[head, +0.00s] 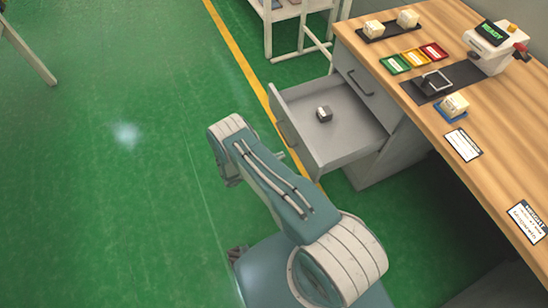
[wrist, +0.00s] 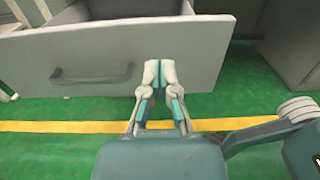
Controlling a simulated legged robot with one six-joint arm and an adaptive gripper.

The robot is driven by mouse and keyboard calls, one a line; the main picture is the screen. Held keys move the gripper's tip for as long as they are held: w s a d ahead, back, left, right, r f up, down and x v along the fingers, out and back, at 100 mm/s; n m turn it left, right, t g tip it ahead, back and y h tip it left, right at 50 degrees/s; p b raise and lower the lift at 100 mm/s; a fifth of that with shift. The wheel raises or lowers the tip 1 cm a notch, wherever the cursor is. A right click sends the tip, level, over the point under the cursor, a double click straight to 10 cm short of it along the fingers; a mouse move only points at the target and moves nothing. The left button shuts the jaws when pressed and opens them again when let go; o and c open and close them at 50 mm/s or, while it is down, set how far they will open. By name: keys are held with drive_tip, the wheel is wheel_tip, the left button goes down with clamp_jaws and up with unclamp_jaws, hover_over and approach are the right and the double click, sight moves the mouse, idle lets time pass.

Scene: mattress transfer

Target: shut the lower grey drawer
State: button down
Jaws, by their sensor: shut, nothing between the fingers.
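The lower grey drawer (head: 318,156) is pulled out of the cabinet under the wooden workbench in the head view. A small dark and light object (head: 324,114) lies inside it. In the wrist view, the front panel (wrist: 205,55) of the drawer spans the top, with its dark handle (wrist: 92,76) left of my gripper. My gripper (wrist: 159,68) is shut and empty, with its fingertips in front of the panel's lower part. Whether they touch the panel is unclear. In the head view my arm hides the gripper.
A shut upper drawer (head: 361,84) sits above the open one. The workbench (head: 490,150) holds cubes, coloured trays, cards and a small machine (head: 495,48). A white rack (head: 300,25) stands behind. Open green floor (head: 90,160) lies to the left.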

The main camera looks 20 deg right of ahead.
sight(306, 146)
drive_tip(key=d, duration=0.9)
drive_tip(key=shift+w, duration=0.15)
